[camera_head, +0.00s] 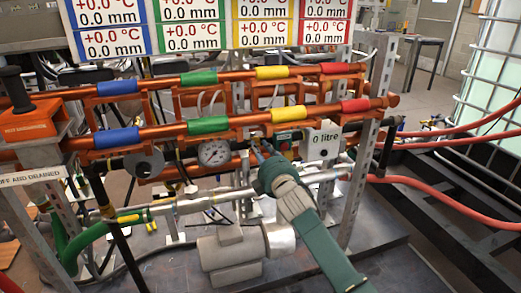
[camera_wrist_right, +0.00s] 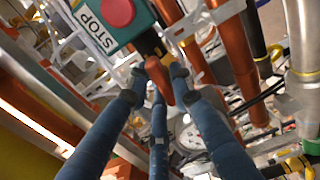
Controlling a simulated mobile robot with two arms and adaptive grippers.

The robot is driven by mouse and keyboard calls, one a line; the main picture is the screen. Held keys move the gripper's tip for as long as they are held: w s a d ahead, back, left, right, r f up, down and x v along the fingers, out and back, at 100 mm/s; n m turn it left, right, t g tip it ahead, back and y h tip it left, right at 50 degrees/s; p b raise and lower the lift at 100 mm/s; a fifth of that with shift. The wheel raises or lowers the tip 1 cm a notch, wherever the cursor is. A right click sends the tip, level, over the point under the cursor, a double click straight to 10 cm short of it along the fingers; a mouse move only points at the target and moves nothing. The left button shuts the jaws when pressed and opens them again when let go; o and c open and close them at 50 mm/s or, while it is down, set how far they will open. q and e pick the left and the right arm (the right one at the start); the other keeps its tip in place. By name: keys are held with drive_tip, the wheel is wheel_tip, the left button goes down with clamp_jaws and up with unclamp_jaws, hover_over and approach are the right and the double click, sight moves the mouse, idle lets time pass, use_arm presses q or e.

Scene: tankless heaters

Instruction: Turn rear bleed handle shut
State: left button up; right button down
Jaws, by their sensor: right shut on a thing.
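My right gripper (camera_head: 262,150) reaches up to the lower orange pipes in the middle of the head view. In the right wrist view its blue fingers (camera_wrist_right: 158,74) close around a small orange-red handle (camera_wrist_right: 158,80), one finger on each side and one below. The handle's root is partly hidden by the fingertips, so its exact angle is hard to tell. In the head view the gripper covers most of the handle. My left gripper is in neither view.
A green box with a red STOP button (camera_wrist_right: 118,12) sits close beside the fingers. A round gauge (camera_head: 214,153) is left of the gripper, and a "0 litre" box (camera_head: 322,140) is right. A grey motor (camera_head: 230,252) stands below. Metal posts (camera_head: 368,130) flank the pipes.

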drive_tip(key=m+p, duration=0.1)
drive_tip(key=m, duration=0.1)
drive_tip(key=shift+r+m+p, duration=0.15)
drive_tip(key=shift+m+p, duration=0.15)
drive_tip(key=shift+p, duration=0.05)
drive_tip(key=shift+m, duration=0.5)
drive_tip(key=m+p, duration=0.2)
drive_tip(key=m, duration=0.1)
drive_tip(key=shift+d+m, duration=0.1)
drive_tip(key=shift+m, duration=0.2)
drive_tip(key=m+p, duration=0.2)
drive_tip(key=m, duration=0.3)
drive_tip(key=shift+w+d, duration=0.1)
drive_tip(key=shift+f+m+p, duration=0.2)
drive_tip(key=shift+m+p, duration=0.15)
drive_tip(key=shift+m, duration=0.65)
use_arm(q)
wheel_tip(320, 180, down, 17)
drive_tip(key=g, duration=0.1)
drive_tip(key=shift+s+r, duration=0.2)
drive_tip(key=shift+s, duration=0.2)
use_arm(e)
drive_tip(key=shift+f+m, duration=0.1)
drive_tip(key=shift+m, duration=1.1)
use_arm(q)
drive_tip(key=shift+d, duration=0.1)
